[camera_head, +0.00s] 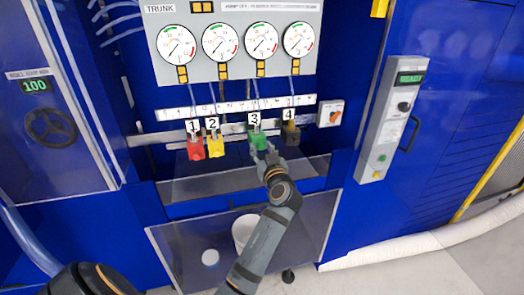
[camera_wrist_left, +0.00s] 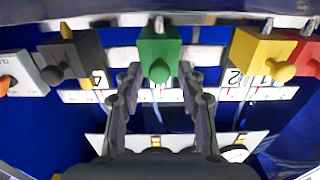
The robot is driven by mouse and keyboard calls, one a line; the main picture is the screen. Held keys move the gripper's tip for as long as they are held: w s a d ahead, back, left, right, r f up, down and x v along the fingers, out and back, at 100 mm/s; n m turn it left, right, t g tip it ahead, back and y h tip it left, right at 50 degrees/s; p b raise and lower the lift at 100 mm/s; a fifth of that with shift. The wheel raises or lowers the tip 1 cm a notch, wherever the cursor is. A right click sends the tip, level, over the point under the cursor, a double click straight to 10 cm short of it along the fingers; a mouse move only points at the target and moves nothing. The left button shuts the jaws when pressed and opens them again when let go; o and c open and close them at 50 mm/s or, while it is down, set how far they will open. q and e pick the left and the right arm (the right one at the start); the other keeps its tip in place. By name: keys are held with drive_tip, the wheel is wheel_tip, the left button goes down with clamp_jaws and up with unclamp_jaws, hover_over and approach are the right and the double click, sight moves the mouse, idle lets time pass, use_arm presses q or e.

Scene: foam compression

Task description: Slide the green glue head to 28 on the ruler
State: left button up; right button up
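The green glue head (camera_head: 259,142), under label 3, hangs on the rail between the yellow and black heads. In the left wrist view the green head (camera_wrist_left: 159,45) is at top centre, its round knob pointing at the camera. My left gripper (camera_head: 266,155) is at the green head in the head view. In the wrist view the left gripper (camera_wrist_left: 159,78) has its fingers apart, one on each side of the knob, with gaps visible. The ruler (camera_head: 235,108) is a white strip above the heads; its numbers are too small to read. My right gripper is not in view.
The red head (camera_head: 195,149) and yellow head (camera_head: 215,147) are to the left, the black head (camera_head: 290,135) to the right. Gauges (camera_head: 220,42) are above. A clear-walled trough (camera_head: 190,188) lies below, with a white bucket (camera_head: 243,230) lower down.

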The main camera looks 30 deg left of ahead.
use_arm(q)
drive_tip(key=shift+r, duration=0.2)
wheel_tip(320, 180, up, 10)
drive_tip(key=shift+f, duration=0.25)
idle(0.6)
